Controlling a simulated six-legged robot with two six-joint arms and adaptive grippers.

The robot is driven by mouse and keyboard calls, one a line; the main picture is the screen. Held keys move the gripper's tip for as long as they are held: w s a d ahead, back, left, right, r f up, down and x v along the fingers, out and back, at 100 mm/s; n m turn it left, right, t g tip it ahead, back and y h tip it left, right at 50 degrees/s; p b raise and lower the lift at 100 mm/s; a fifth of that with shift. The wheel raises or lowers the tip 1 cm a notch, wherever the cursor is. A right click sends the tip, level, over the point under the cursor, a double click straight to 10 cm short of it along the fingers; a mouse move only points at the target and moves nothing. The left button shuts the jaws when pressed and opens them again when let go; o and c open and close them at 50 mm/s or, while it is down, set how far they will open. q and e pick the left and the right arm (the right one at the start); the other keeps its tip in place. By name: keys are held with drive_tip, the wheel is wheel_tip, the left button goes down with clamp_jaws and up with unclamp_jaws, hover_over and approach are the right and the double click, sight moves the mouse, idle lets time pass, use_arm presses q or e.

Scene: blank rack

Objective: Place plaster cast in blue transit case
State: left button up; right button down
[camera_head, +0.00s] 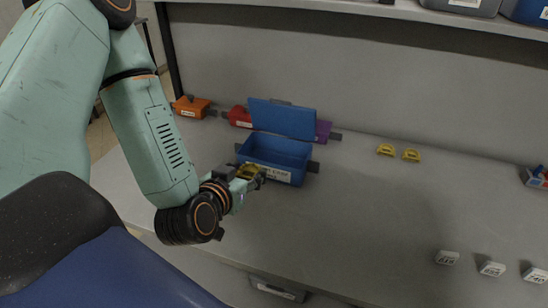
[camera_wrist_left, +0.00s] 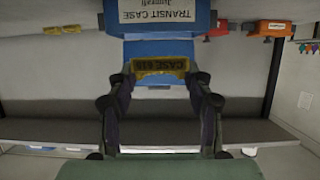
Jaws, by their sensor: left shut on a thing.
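The blue transit case (camera_head: 276,158) stands on the bench with its lid (camera_head: 281,118) raised at the back and a white label on its front. In the left wrist view the case (camera_wrist_left: 157,48) and its white label are upside down. My left gripper (camera_head: 249,173) is at the case's front left corner. It is shut on a yellow labelled piece (camera_wrist_left: 160,66), with the case close behind it. Whether the piece touches the case is unclear. I cannot tell which object is the plaster cast. My right gripper is not in view.
Orange (camera_head: 190,106), red (camera_head: 240,116) and purple (camera_head: 323,130) cases stand behind and beside the blue one. Two yellow pieces (camera_head: 386,150) lie to the right. Three white labelled blocks (camera_head: 492,268) lie at front right. A shelf overhangs the back. The middle bench is clear.

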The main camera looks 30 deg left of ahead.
use_arm(q)
drive_tip(key=shift+w+a+f+b, duration=0.1)
drive_tip(key=shift+w+f+b, duration=0.1)
drive_tip(key=shift+w+b, duration=0.25)
drive_tip(key=w+a, duration=0.1)
drive_tip(key=w, duration=0.4)
drive_tip(key=w+a, duration=0.1)
drive_tip(key=w, duration=0.5)
drive_tip(key=w+a, duration=0.1)
drive_tip(key=w, duration=0.5)
drive_tip(key=shift+w+a+r, duration=0.1)
drive_tip(key=f, duration=0.3)
drive_tip(key=shift+s, duration=0.35)
drive_tip(key=f, duration=0.2)
drive_tip(key=w+f, duration=0.1)
drive_tip(key=f, duration=0.1)
drive_tip(key=shift+w, duration=0.1)
drive_tip(key=shift+a, duration=0.1)
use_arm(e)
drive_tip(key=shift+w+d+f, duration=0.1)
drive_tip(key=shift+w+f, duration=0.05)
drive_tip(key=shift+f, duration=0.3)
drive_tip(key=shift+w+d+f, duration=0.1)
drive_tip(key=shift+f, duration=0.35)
use_arm(q)
drive_tip(key=shift+s, duration=0.2)
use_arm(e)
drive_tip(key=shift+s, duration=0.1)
